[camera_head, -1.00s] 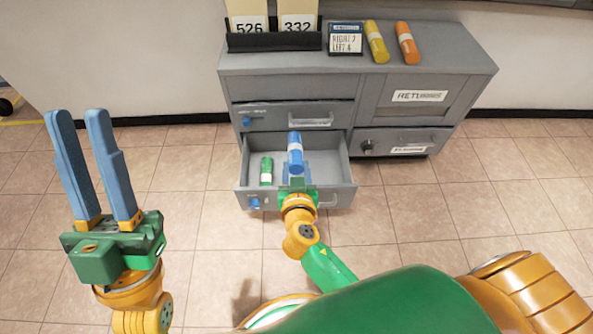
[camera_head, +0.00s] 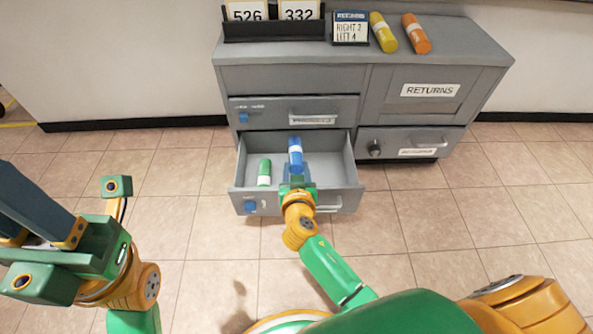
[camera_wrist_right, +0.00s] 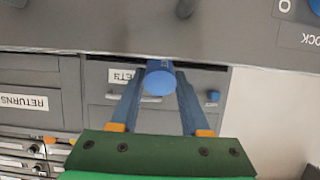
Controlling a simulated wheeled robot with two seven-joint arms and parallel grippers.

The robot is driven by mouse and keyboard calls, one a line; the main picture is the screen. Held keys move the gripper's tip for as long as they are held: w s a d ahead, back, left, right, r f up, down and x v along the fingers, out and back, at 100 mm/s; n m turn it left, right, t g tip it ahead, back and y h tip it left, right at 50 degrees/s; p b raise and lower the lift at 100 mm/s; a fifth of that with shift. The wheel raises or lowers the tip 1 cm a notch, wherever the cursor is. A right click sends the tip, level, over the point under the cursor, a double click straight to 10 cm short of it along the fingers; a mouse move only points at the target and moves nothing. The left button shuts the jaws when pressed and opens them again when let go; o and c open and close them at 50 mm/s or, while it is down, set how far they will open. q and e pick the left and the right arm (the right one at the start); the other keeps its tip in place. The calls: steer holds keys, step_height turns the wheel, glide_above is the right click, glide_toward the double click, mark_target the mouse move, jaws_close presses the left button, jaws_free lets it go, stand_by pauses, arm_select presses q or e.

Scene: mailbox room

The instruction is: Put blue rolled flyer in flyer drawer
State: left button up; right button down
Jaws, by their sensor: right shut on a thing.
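The blue rolled flyer (camera_head: 295,153) with a white band is over the open lower-left drawer (camera_head: 345,200) of the grey cabinet. My right gripper (camera_head: 297,178) is shut on its near end. In the right wrist view the blue flyer's round end (camera_wrist_right: 160,80) shows between the two blue fingers. I cannot tell whether the flyer touches the drawer floor. My left gripper (camera_head: 35,215) is at the left edge, its fingers apart and empty, the tips partly cut off.
A green rolled flyer (camera_head: 264,172) lies in the same drawer, left of the blue one. Yellow (camera_head: 383,31) and orange (camera_head: 416,33) rolls lie on the cabinet top beside a small sign (camera_head: 350,28). A closed drawer (camera_head: 285,110) is above the open one. Tiled floor is clear around.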

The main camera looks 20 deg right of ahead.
steer(key=shift+c, duration=1.5)
jaws_free()
